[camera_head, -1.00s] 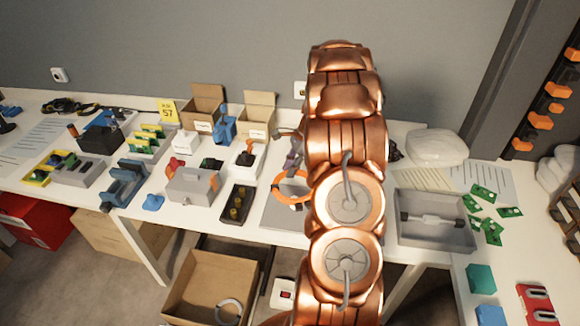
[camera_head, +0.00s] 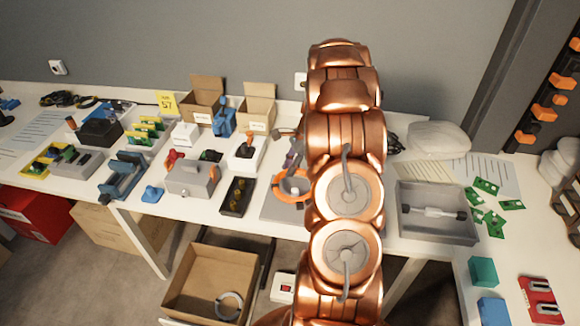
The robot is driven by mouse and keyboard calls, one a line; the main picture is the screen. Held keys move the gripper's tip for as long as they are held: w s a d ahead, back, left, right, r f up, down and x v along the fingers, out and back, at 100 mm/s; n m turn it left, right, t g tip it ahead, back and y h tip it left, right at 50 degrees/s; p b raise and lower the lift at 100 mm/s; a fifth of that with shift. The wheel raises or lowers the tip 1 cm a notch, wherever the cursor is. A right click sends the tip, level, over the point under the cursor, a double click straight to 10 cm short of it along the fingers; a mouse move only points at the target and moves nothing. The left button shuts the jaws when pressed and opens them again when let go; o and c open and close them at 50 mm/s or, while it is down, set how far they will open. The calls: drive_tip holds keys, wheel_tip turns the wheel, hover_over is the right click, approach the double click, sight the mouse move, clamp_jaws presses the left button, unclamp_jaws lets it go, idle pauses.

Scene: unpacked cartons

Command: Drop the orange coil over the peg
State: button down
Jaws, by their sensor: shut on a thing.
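The orange coil (camera_head: 278,192) is a ring at the middle of the table, just left of my copper arm. My gripper (camera_head: 294,166) is grey, mostly behind the arm, and is shut on the coil's upper rim. The coil hangs over a flat grey plate (camera_head: 271,211) that lies on the table near its front edge. A small pale grey shape shows through the ring, but I cannot tell whether it is the peg or whether the ring is around it. The arm hides the right side of the coil and plate.
A black tray with yellowish parts (camera_head: 236,198) stands left of the plate. A grey tray (camera_head: 437,234) with a cylinder is right of the arm. A grey toolbox-like block (camera_head: 190,182) and small white box (camera_head: 243,156) stand nearby. An open carton (camera_head: 183,293) is below.

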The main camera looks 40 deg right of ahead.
sight(290, 185)
drive_tip(key=shift+f+b, duration=0.65)
drive_tip(key=shift+f, duration=2.05)
drive_tip(key=c, duration=0.9)
unclamp_jaws()
drive_tip(key=v, duration=1.2)
